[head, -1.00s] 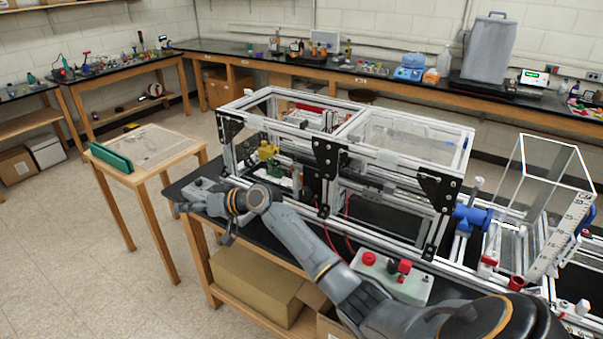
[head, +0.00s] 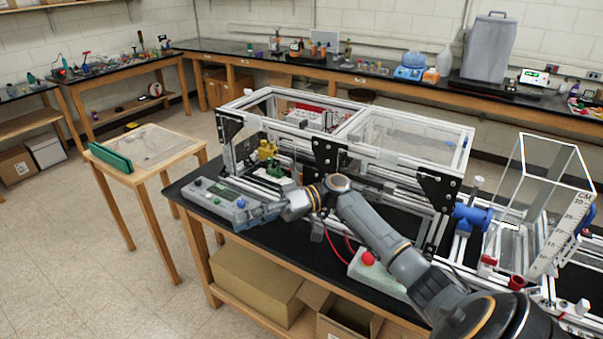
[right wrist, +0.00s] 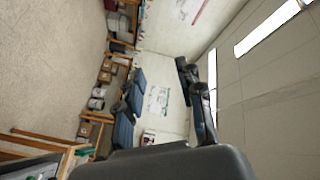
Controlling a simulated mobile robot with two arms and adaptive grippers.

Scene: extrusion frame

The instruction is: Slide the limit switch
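The extrusion frame (head: 345,128) of silver bars with black corner plates stands on the black-topped bench in the head view. I cannot tell which part is the limit switch. A yellow part (head: 267,149) sits inside the frame's left bay, with a small green and white part (head: 275,169) below it. My right gripper (head: 258,213) is in front of the frame's left bay, over the right end of a grey control box. In the right wrist view its two dark fingers (right wrist: 163,82) are apart with nothing between them. My left gripper is out of view.
The grey control box (head: 212,195) with coloured buttons lies at the bench's left end. A pale box with a red button (head: 368,259) is partly behind my right arm. A blue part (head: 472,215) and a clear column (head: 550,185) stand to the right. A small wooden table (head: 165,142) stands left.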

